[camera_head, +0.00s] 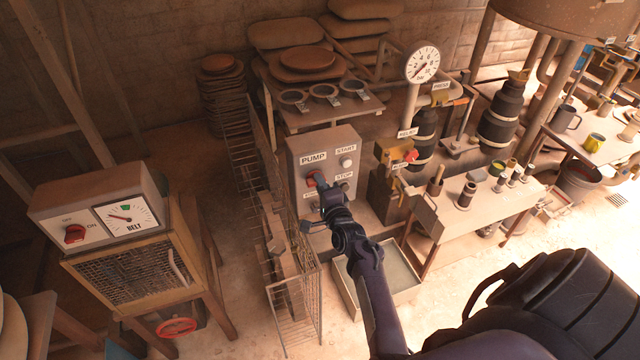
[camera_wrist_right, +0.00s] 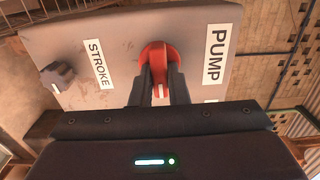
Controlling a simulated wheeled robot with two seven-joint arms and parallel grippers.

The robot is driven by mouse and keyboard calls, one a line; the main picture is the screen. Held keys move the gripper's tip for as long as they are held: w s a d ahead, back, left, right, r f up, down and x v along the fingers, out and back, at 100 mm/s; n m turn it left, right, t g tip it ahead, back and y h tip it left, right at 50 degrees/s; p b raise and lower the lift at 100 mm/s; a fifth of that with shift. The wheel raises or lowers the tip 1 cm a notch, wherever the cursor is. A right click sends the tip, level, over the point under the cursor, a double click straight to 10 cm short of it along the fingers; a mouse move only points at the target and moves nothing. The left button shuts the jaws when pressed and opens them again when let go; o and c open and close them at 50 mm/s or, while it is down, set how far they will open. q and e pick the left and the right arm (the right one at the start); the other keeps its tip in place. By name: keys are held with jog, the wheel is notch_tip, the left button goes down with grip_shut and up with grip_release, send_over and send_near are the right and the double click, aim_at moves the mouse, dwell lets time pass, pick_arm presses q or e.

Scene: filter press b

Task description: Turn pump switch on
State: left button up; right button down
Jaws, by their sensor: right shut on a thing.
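The red pump switch (camera_head: 311,179) is under the PUMP label, partly hidden by my gripper. My right gripper (camera_head: 318,186) reaches it from the front. In the right wrist view the gripper's two dark fingers (camera_wrist_right: 160,92) are shut on the red switch knob (camera_wrist_right: 158,58), one finger on each side. A pale mark line shows on the knob between the fingers. My left gripper is not seen.
A white START button (camera_head: 347,162) is on the panel's right. A grey STROKE knob (camera_wrist_right: 57,76) shows in the wrist view. A wire fence (camera_head: 290,270) stands close left of the arm. A belt control box (camera_head: 100,212) with red switch is at left.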

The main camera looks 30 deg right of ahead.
dwell(0.5)
jog(key=c, duration=1.4)
grip_release()
jog(key=p+v, duration=0.4)
jog(key=v, duration=0.3)
jog(key=shift+s+p, duration=0.4)
jog(key=shift+a+f, duration=0.15)
